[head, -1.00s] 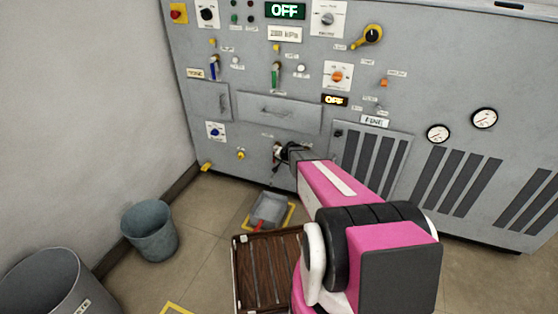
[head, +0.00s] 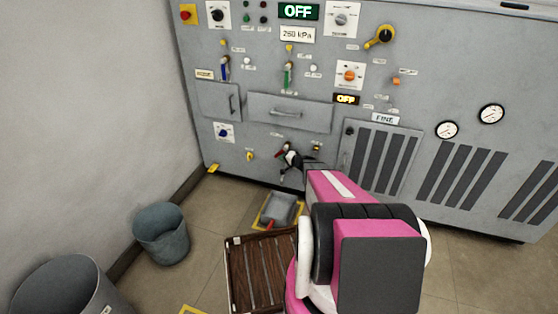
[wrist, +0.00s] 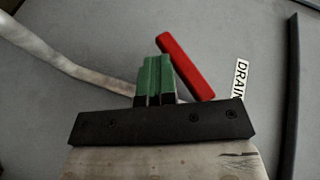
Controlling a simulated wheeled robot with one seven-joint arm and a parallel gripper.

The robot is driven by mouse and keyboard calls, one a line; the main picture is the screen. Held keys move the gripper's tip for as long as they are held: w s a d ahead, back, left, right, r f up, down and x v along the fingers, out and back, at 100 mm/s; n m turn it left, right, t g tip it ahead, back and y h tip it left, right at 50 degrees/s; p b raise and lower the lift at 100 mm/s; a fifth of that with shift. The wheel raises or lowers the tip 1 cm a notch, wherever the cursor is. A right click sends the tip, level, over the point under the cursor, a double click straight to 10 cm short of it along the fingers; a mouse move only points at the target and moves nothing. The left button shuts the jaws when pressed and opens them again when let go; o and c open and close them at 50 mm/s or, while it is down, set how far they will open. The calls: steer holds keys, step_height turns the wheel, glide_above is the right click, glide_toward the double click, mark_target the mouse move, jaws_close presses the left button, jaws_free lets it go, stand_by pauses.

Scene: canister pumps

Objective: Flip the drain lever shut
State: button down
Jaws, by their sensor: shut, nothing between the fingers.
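The red drain lever (wrist: 186,66) shows in the wrist view as a tilted bar, its upper end leaning left. It stands just right of my fingertips, beside the white DRAIN label (wrist: 241,76). My gripper (wrist: 155,60) is shut and empty, its green fingers pressed together. In the head view the red lever (head: 283,149) is small, low on the grey machine front, close to my gripper (head: 289,154).
A pale pipe (wrist: 65,62) runs at the left in the wrist view. A grey tray (head: 279,209) sits on the floor below the drain. A wooden slatted pallet (head: 236,270) and grey bins (head: 161,235) stand nearby. A vented door (head: 385,158) is to the right.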

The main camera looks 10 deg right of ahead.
steer(key=t+y, duration=0.1)
steer(key=w+a+m+t+y, duration=0.1)
steer(key=a+r+m+t+y, duration=0.1)
steer(key=shift+w+a+t, duration=0.1)
steer(key=shift+w+t, duration=0.15)
steer(key=shift+t, duration=0.15)
steer(key=t, duration=0.1)
steer(key=a+r+m+t+y, duration=0.1)
steer(key=shift+w+t, duration=0.3)
steer(key=shift+t, duration=0.1)
steer(key=shift+a+r+m+t, duration=0.1)
steer(key=shift+r+m+t, duration=0.25)
steer(key=shift+m+t, duration=0.4)
steer(key=shift+r, duration=0.1)
glide_toward(277, 154)
steer(key=shift+s+r, duration=0.1)
steer(key=shift+r, duration=0.25)
steer(key=shift+a+r, duration=0.1)
steer(key=shift+a, duration=0.05)
